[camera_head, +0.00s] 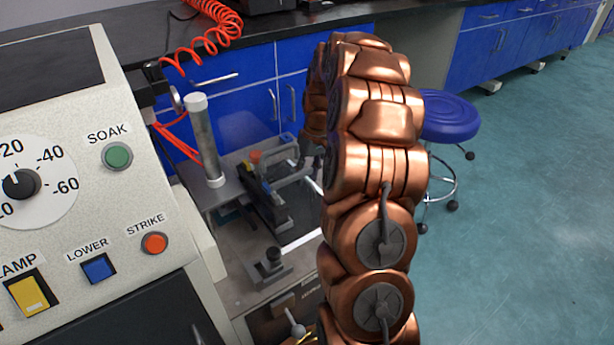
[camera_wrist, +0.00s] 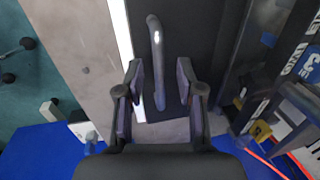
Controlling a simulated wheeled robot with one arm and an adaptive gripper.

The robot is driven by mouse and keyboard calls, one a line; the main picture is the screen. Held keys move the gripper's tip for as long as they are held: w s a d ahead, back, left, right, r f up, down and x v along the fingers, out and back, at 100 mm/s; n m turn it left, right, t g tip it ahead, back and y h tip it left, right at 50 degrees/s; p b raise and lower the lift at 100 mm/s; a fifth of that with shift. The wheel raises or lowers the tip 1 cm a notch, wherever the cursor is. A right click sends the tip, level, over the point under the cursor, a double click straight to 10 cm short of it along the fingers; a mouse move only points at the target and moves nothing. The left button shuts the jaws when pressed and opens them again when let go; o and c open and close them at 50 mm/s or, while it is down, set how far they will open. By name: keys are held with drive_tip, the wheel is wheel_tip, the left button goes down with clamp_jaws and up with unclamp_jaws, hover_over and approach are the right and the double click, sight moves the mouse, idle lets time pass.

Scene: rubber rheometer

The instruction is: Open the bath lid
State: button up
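The bath lid (camera_wrist: 190,35) appears in the wrist view as a dark flat panel, with a bright white strip along its left edge. A grey bar handle (camera_wrist: 156,55) runs lengthwise over it. My gripper (camera_wrist: 160,78) is open, its two dark fingers on either side of the handle's lower part, with gaps visible. I cannot tell how far the fingertips are above the lid. In the head view, my copper arm hides most of the gripper and part of the bath area. A grey bent bar (camera_head: 287,176) shows just left of the arm there.
The control panel (camera_head: 120,200) with buttons and a dial stands at left. A blue stool (camera_head: 447,118) stands right of my arm. The floor (camera_head: 530,220) at right is clear.

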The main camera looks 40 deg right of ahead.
drive_tip(key=shift+c, duration=0.4)
clamp_jaws()
